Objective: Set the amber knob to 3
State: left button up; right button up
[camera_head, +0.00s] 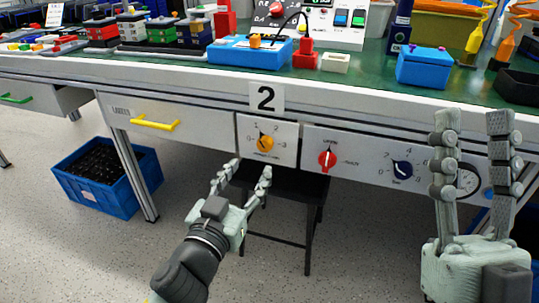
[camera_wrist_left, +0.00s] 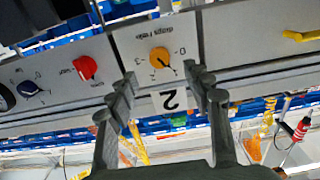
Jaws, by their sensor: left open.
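The amber knob (camera_head: 265,143) sits on a white panel in the front of the bench, with marks 0 to 3 around it. Its dark pointer appears to lean up and left, near 1. In the left wrist view the knob (camera_wrist_left: 160,58) shows upside down, beyond the fingertips. My left gripper (camera_head: 251,168) is open and empty, just below and in front of the knob panel, not touching the knob. Its two fingers also show in the left wrist view (camera_wrist_left: 165,90). My right gripper (camera_head: 475,118) is raised at the right with its fingers apart and empty.
A red knob (camera_head: 327,159) and a blue knob (camera_head: 403,170) are on the panel to the right. A drawer with a yellow handle (camera_head: 155,123) is to the left. A sign reading 2 (camera_head: 266,98) is above. A dark stool (camera_head: 283,185) stands below.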

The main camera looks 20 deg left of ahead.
aim_at(263, 147)
pick_arm(q)
jog(key=shift+w+d+r, duration=0.1)
jog(key=shift+w, duration=1.8)
jog(key=shift+w+d, duration=0.1)
jog(key=shift+w, duration=1.8)
jog(key=c, duration=1.2)
